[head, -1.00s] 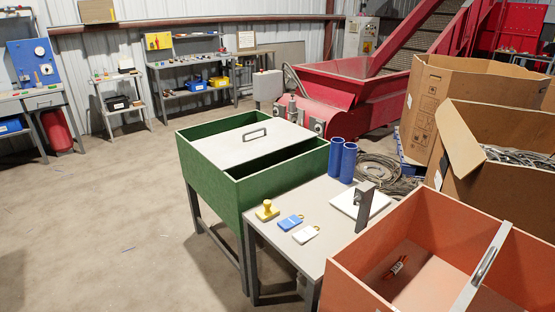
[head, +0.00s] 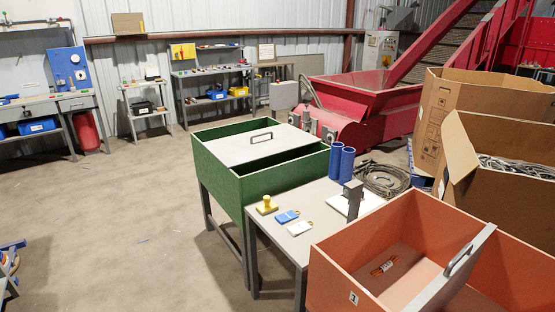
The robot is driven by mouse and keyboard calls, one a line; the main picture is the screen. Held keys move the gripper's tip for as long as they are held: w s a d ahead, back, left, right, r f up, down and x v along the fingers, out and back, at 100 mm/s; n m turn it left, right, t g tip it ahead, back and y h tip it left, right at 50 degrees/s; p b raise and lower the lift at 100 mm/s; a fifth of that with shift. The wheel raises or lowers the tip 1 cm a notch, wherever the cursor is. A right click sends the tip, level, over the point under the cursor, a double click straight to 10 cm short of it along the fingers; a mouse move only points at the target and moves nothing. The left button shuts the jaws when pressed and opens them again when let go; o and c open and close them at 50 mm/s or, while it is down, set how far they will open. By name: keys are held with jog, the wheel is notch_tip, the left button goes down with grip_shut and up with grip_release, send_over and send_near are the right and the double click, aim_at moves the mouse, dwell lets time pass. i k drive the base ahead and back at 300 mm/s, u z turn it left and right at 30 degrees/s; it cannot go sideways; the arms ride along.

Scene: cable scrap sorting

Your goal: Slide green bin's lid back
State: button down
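The green bin (head: 228,204) stands on legs left of the grey table. Its pale lid (head: 240,143) covers the back part of the opening, and a dark open gap (head: 290,168) shows along the front right. A dark handle (head: 262,136) stands up on the lid. My gripper is not in the head view, so its state and its place relative to the lid are hidden.
An orange bin (head: 340,285) is at front right. Cardboard boxes (head: 470,110) stand behind. The floor (head: 130,220) at left is open.

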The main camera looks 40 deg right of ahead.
aim_at(231, 151)
jog(key=u, duration=0.35)
jog(key=i, duration=1.2)
jog(key=z, duration=0.4)
